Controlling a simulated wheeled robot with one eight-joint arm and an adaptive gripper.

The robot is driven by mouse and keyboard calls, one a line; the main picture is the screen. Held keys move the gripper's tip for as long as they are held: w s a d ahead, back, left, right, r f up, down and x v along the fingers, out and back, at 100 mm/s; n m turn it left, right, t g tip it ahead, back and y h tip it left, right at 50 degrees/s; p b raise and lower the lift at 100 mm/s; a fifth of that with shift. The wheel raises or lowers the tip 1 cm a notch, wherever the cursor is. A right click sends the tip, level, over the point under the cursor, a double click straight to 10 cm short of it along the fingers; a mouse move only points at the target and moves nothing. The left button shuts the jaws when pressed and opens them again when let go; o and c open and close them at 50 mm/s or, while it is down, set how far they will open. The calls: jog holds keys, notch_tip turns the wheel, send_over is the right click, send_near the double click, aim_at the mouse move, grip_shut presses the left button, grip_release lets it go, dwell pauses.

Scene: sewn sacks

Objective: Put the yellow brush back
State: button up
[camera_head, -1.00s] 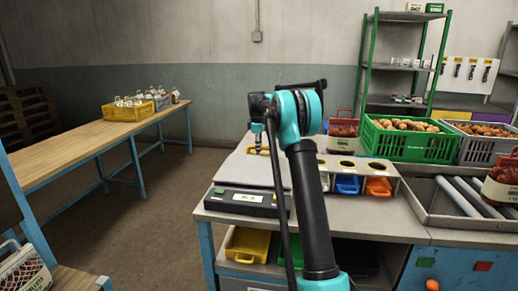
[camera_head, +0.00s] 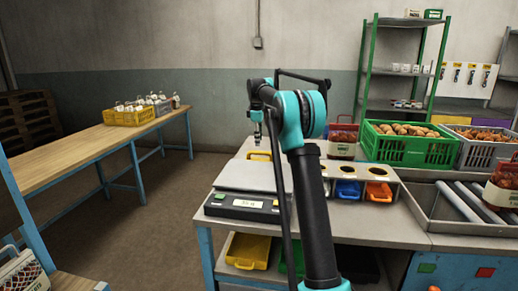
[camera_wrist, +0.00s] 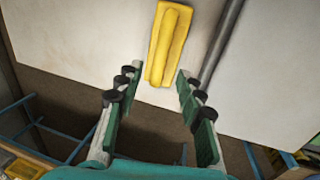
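The yellow brush (camera_wrist: 168,42) lies on a pale flat surface in the wrist view, at the top centre. In the head view, a small yellow piece of it (camera_head: 259,155) shows on the bench behind my arm. My gripper (camera_wrist: 157,76) is open and empty, with its fingertips just short of the brush's near end and one on each side of its line. In the head view my gripper (camera_head: 257,118) is small, pointing down above the brush, and partly hidden by my arm.
A dark bar (camera_wrist: 220,42) lies right of the brush. The bench holds a scale (camera_head: 242,207), a holed rack (camera_head: 345,171) with coloured bins, and a green crate (camera_head: 400,148). A board with hanging tools (camera_head: 466,78) is at the back right. Open floor lies left.

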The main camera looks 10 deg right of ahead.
jog(key=r, duration=0.3)
jog(key=shift+s+a+r, duration=0.15)
jog(key=shift+s+r, duration=0.15)
jog(key=shift+c, duration=0.5)
dwell(1.5)
